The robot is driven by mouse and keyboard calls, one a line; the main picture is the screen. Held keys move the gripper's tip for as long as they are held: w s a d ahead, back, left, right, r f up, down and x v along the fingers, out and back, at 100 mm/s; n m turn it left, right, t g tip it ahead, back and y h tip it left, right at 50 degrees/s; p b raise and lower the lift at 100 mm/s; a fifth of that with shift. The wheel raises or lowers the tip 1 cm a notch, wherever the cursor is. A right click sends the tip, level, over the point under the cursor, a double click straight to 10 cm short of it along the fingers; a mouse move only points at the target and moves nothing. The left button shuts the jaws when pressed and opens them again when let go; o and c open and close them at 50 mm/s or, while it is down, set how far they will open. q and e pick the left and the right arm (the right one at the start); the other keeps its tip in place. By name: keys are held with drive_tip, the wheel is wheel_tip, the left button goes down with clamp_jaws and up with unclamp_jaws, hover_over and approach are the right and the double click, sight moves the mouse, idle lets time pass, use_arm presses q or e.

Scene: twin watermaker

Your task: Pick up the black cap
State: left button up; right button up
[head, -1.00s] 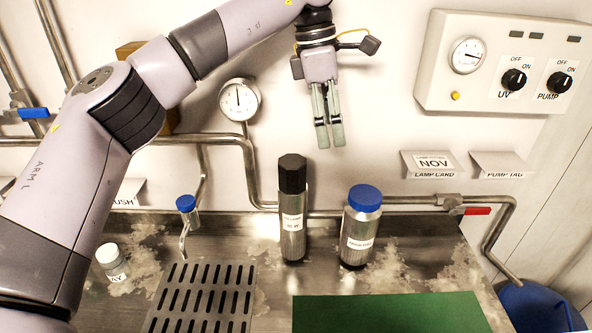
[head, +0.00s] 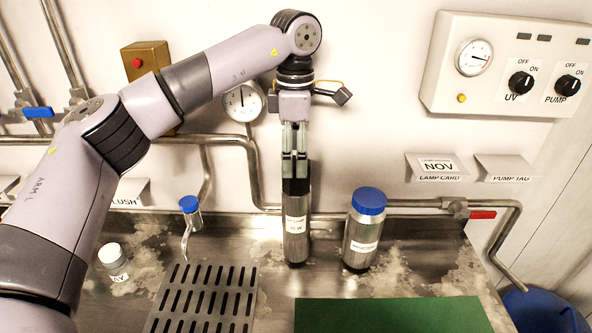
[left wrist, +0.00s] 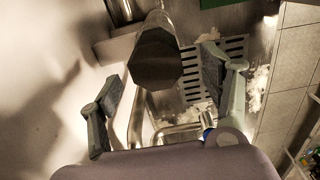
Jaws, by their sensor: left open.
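The black cap (head: 297,186) tops a steel cylinder (head: 296,225) that stands upright on the metal counter. In the left wrist view the cap (left wrist: 157,55) shows its dark, many-sided top. My left gripper (head: 294,168) points down over the cap, and its fingers hide the cap's upper part in the head view. In the left wrist view its open fingers (left wrist: 160,75) stand apart, with the cap between and beyond them. I cannot tell whether either finger touches the cap. My right gripper is in neither view.
A blue-capped steel bottle (head: 364,228) stands close to the right of the cylinder. A slotted drain plate (head: 222,270) and a green mat (head: 390,316) lie in front. A pipe (head: 420,203) and a gauge (head: 243,104) are on the wall behind.

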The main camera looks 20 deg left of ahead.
use_arm(q)
drive_tip(key=f, duration=0.1)
drive_tip(key=f+p, duration=0.1)
drive_tip(key=f, duration=0.1)
drive_tip(key=f+p, duration=0.1)
drive_tip(key=shift+w+f, duration=0.15)
drive_tip(key=shift+w, duration=0.1)
drive_tip(key=shift+f, duration=0.5)
drive_tip(key=c, duration=1.2)
drive_tip(key=shift+o, duration=0.2)
drive_tip(key=shift+r, duration=0.55)
wheel_tip(320, 180, up, 11)
drive_tip(key=shift+d+f+b, duration=0.1)
drive_tip(key=shift+b, duration=1.1)
wheel_tip(320, 180, up, 8)
drive_tip(key=p, duration=0.1)
drive_tip(key=shift+p, duration=0.3)
